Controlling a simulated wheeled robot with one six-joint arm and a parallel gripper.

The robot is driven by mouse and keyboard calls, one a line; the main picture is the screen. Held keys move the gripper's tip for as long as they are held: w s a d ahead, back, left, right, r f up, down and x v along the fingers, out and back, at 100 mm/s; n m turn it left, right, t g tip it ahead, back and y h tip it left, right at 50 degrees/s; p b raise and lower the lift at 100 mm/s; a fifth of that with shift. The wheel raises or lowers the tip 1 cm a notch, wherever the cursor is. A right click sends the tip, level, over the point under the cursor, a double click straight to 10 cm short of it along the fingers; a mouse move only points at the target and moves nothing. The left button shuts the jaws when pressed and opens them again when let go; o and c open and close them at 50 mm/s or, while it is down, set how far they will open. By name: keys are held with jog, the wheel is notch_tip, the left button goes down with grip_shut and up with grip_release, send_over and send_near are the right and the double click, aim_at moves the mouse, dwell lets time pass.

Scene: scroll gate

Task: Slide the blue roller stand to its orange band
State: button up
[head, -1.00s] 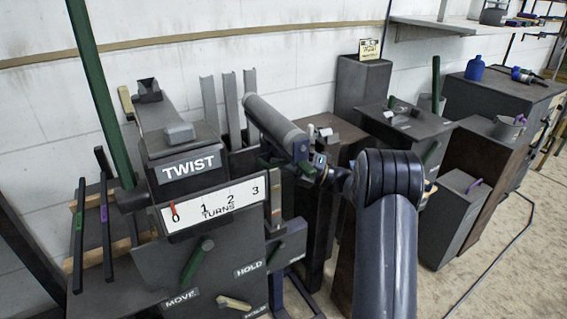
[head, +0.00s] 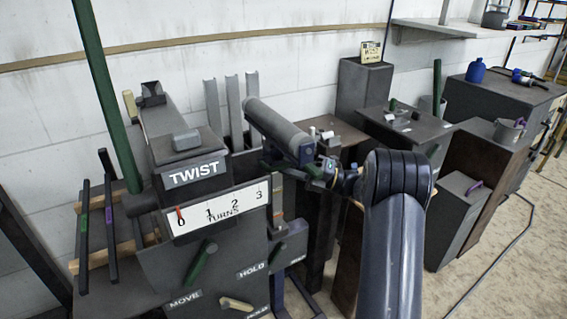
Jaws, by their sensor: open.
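A long grey roller (head: 275,126) lies at a slant in the middle of the head view, its near end dark. A dark blue frame low on the floor (head: 302,300), partly cut off by the bottom edge, may be the foot of the blue roller stand. My gripper (head: 318,168) is small here, at the near end of the roller; its jaws are open. I cannot tell if it touches the roller or its stand. I cannot make out an orange band for certain.
A dark machine with a TWIST sign (head: 193,174) and a TURNS scale (head: 217,210) stands left of the roller. A tall green pole (head: 105,95) rises beside it. Grey cabinets (head: 465,205) stand at the right. Open floor (head: 520,260) lies at the far right.

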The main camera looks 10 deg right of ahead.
jog(key=shift+f+p+v, duration=0.15)
jog(key=shift+p+v, duration=0.05)
jog(key=shift+v, duration=1.3)
jog(key=shift+f+p+v, duration=0.15)
jog(key=shift+p+v, duration=0.05)
jog(key=shift+v, duration=1.3)
jog(key=shift+a+r+p, duration=0.15)
jog(key=shift+p, duration=0.55)
